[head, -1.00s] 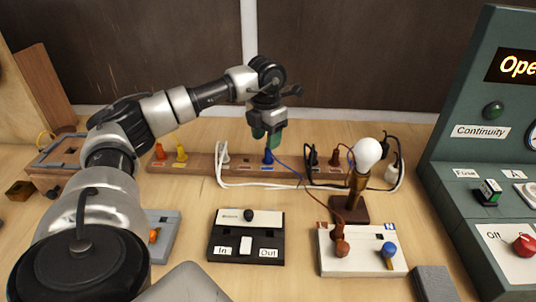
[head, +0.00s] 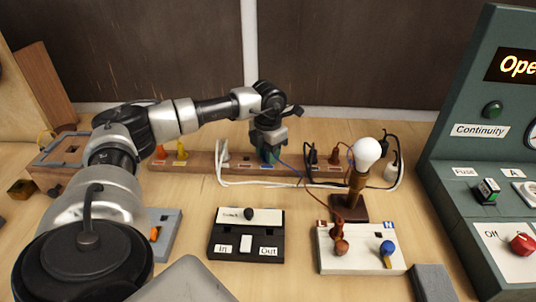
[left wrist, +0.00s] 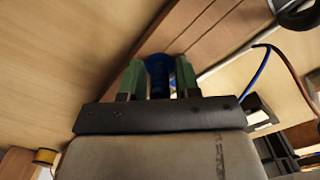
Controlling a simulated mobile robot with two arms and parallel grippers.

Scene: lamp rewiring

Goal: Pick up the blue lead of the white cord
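The blue lead's plug (left wrist: 158,72) stands in the long wooden rack (head: 205,163). In the left wrist view it is between the two green fingers of my left gripper (left wrist: 160,82), with a finger close on each side. I cannot tell whether the fingers touch it. In the head view my left gripper (head: 268,152) is lowered over the plug and mostly hides it. My right gripper is not in view.
Yellow plugs (head: 181,150) stand at the rack's left. A lamp with a bulb (head: 366,152) stands on the right, behind a white terminal block (head: 345,262). A black switch box (head: 246,245) lies in front. A green test panel (head: 455,150) bounds the right side.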

